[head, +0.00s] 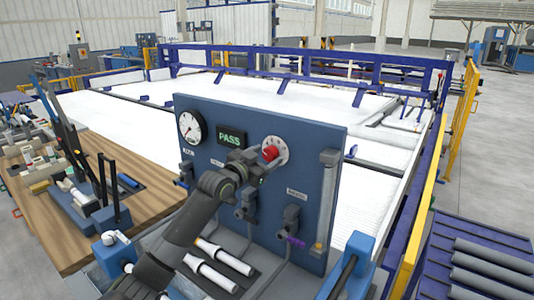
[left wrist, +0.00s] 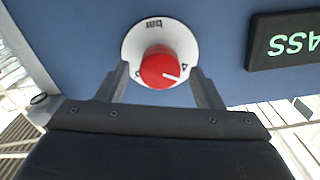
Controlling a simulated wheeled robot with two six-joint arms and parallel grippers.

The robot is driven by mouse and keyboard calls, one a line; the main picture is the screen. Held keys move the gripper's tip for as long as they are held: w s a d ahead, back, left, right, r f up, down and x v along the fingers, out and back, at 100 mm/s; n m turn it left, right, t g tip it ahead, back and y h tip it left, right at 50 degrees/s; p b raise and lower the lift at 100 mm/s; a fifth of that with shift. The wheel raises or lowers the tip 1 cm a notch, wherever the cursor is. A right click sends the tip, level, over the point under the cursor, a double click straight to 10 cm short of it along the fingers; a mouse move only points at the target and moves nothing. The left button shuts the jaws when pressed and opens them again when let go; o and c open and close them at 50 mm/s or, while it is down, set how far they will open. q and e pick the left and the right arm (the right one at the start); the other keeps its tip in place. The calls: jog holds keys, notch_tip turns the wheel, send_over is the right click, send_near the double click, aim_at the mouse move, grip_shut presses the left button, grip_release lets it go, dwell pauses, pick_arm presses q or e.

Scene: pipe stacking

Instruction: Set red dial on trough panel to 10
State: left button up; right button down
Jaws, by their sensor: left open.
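The red dial (head: 270,153) sits on a round white scale (head: 281,147) on the upright blue trough panel (head: 300,190), right of the green PASS display (head: 231,139). My left gripper (head: 262,164) is at the dial, and its wrist hides part of the panel. In the left wrist view the red dial (left wrist: 160,68) shows between the two open fingers (left wrist: 160,85), with a white pointer line toward the lower right of that picture. The scale marks (left wrist: 153,24) are too small to read surely. Whether a finger touches the dial I cannot tell. My right gripper is not in view.
The panel also carries a round gauge (head: 190,127), valves with handles below, and a clear vertical tube (head: 325,200) on the right. A wooden bench (head: 60,235) with parts stands left. White pipes (head: 212,270) lie in front of the panel. Yellow railing (head: 440,190) runs on the right.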

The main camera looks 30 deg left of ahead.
pick_arm(q)
jog(key=shift+w+d, duration=0.1)
jog(key=shift+w, duration=0.5)
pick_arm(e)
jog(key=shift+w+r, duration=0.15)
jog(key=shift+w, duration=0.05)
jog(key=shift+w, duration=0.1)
pick_arm(q)
jog(key=c, duration=1)
jog(key=shift+o, duration=0.2)
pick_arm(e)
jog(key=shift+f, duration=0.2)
